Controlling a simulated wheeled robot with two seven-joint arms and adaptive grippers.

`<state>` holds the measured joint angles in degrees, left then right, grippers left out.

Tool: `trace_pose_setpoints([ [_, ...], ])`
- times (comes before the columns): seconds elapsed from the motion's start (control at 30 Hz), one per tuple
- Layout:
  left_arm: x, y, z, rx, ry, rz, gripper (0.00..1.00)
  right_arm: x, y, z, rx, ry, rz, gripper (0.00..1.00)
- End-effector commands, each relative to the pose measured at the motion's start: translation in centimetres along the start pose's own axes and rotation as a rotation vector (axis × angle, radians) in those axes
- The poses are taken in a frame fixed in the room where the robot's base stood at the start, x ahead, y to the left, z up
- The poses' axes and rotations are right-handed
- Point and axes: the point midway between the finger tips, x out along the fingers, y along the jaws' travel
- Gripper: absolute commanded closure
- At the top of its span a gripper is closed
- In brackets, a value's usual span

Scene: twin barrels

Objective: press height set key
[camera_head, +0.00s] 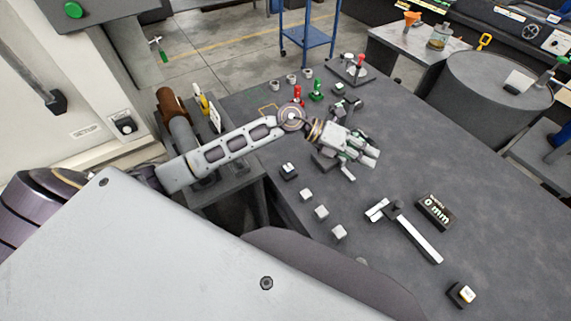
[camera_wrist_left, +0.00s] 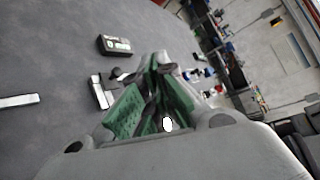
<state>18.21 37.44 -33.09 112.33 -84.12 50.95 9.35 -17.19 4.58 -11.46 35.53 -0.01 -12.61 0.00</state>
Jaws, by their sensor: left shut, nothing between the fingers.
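A small black key base with a pale cap (camera_head: 462,294) stands near the table's front right; I cannot read its marking. A black display box (camera_head: 436,211) reads "0 mm"; a black box also shows in the left wrist view (camera_wrist_left: 115,45). A silver gauge-like tool with a long bar (camera_head: 420,240) lies beside the display. My left gripper (camera_head: 371,153) is shut and empty over the middle of the table, up and left of the display box and far from the pale-capped key. Its green-padded fingers show in the left wrist view (camera_wrist_left: 162,66). My right gripper is out of view.
Several small pale cubes (camera_head: 321,212) stand in a row left of the gauge, with a small black block (camera_head: 288,171) behind. Red (camera_head: 298,94) and green (camera_head: 317,91) pieces stand at the table's back edge. A grey barrel (camera_head: 500,85) stands beyond. The right table surface is mostly clear.

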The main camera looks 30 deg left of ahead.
Motion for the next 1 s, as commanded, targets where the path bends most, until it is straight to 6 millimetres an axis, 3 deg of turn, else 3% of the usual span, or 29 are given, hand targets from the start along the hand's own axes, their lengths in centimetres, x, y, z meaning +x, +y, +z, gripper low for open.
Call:
trace_pose_setpoints([
  [0.47,-3.3,5.7,-2.6,0.148,0.262,0.299,1.0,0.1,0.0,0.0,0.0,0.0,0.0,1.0],
  [1.0,-11.2,12.0,-3.2,0.222,0.506,0.684,1.0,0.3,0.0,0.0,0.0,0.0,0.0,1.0],
])
